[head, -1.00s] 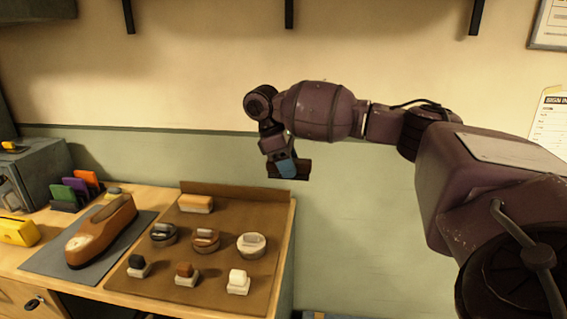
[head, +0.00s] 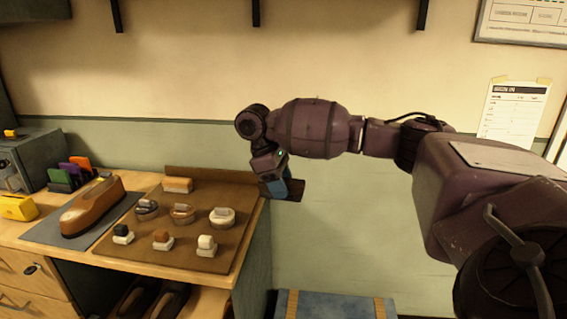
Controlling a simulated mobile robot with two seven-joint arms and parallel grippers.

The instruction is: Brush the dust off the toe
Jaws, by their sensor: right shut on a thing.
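A brown leather shoe (head: 98,204) lies on a dark grey mat (head: 48,233) at the left of the bench. Its toe end (head: 74,222) points to the front left; dust on it is too small to tell. My right gripper (head: 274,184) is in the air just beyond the bench's right edge, well to the right of the shoe. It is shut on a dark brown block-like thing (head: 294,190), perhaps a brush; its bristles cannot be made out. My left gripper is not in view.
A brown board (head: 195,245) carries a tan-topped brush or block (head: 177,185), several round tins and several small daubers. Coloured cards, a yellow object (head: 18,207) and a grey box stand at the left. A blue-grey chest (head: 335,306) is on the floor.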

